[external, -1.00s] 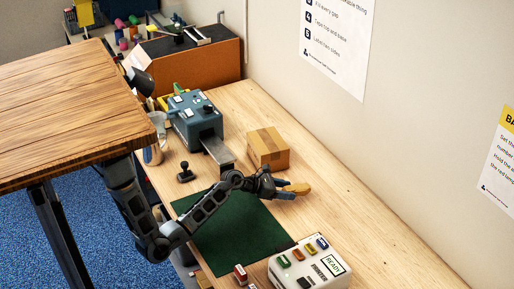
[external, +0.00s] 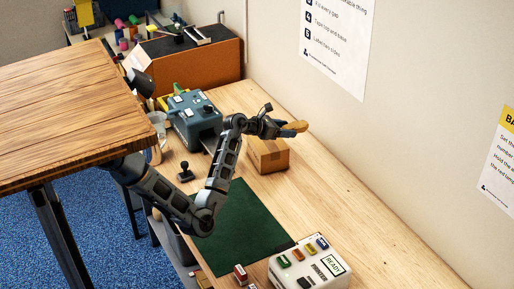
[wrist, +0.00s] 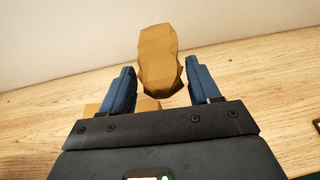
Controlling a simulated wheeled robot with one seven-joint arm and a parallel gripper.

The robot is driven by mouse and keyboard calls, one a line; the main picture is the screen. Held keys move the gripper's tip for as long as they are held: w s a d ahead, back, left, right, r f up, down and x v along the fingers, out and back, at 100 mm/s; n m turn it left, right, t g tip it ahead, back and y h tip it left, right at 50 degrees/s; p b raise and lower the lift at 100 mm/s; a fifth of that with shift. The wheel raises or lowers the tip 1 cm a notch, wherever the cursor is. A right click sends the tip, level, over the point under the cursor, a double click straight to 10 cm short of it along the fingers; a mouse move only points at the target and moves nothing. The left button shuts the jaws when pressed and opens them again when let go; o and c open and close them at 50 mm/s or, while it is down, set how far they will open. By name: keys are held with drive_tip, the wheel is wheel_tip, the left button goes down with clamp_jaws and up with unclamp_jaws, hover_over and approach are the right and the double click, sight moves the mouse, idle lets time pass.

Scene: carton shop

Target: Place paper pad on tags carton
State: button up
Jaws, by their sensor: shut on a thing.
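My gripper (external: 282,130) is shut on a tan crumpled paper pad (external: 297,126), which sticks out past the fingertips. In the wrist view the pad (wrist: 158,58) sits between the two blue fingers of my gripper (wrist: 155,80). A closed brown carton (external: 269,156) with a tape strip stands on the bench, and in the external view the pad appears above its upper right part. Whether they touch cannot be told. I take this for the tags carton, but no label is readable. In the wrist view a sliver of carton (wrist: 93,108) shows behind the left finger.
A blue-grey machine (external: 194,118) stands left of the carton. A green mat (external: 240,228) and a white box with a READY display (external: 312,266) lie nearer the front. A small black joystick (external: 185,172) is by the mat. Bare bench (external: 345,195) lies right of the carton.

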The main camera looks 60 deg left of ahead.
drive_tip(key=s+a+r+m+h, duration=0.2)
drive_tip(key=s+a+r, duration=0.1)
drive_tip(key=a+r, duration=0.1)
drive_tip(key=m+g+h, duration=0.1)
drive_tip(key=m+h, duration=0.1)
hover_over(253, 137)
wheel_tip(253, 137, down, 9)
drive_tip(key=shift+r, duration=0.15)
drive_tip(key=shift+f, duration=2.05)
drive_tip(key=shift+f+p, duration=0.1)
drive_tip(key=shift+p, duration=0.25)
drive_tip(key=o, duration=1)
drive_tip(key=v, duration=0.7)
drive_tip(key=shift+s+b, duration=0.2)
drive_tip(key=shift+b, duration=0.15)
